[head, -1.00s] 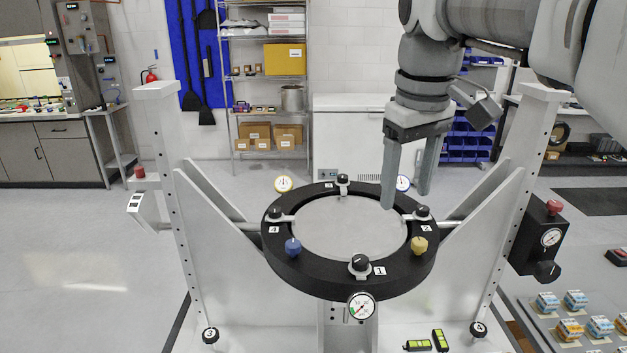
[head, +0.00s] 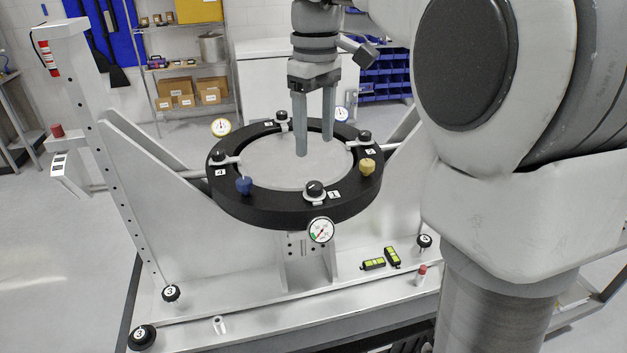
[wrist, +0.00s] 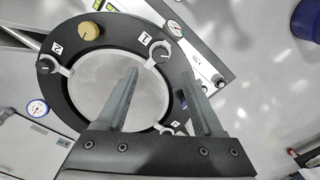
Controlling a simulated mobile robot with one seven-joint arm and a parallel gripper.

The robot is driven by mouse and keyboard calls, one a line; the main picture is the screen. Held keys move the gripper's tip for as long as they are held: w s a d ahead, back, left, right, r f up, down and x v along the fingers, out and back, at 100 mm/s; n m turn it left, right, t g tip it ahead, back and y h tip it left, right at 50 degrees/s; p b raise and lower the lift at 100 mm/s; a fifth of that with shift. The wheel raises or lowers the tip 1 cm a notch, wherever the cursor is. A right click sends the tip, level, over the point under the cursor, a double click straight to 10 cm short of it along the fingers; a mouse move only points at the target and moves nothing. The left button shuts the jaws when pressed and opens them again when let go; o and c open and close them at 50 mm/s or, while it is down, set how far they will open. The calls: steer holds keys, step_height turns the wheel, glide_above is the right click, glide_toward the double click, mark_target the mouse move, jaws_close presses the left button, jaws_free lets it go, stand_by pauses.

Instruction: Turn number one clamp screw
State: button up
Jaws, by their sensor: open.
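The number one clamp screw (head: 315,188) is a black knob with a white mark at the front of the black ring (head: 240,207), beside a label reading 1. It also shows in the wrist view (wrist: 160,53), at the upper right of the ring. My gripper (head: 315,150) points down with its two fingers apart and nothing between them. In the head view the fingers appear over the round grey disc (head: 270,165), behind the number one screw. In the wrist view the fingertips lie below the screw, apart from it.
Other black clamp knobs (head: 365,136) sit around the ring, with a blue knob (head: 244,185) and a yellow knob (head: 367,167). A dial gauge (head: 321,230) hangs at the ring's front. Two green-marked levels (head: 374,263) lie on the base plate. My arm covers the right side.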

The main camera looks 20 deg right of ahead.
mark_target(315, 184)
step_height(315, 184, down, 9)
steer(key=shift+f+b, duration=0.1)
steer(key=shift+b, duration=0.3)
jaws_close()
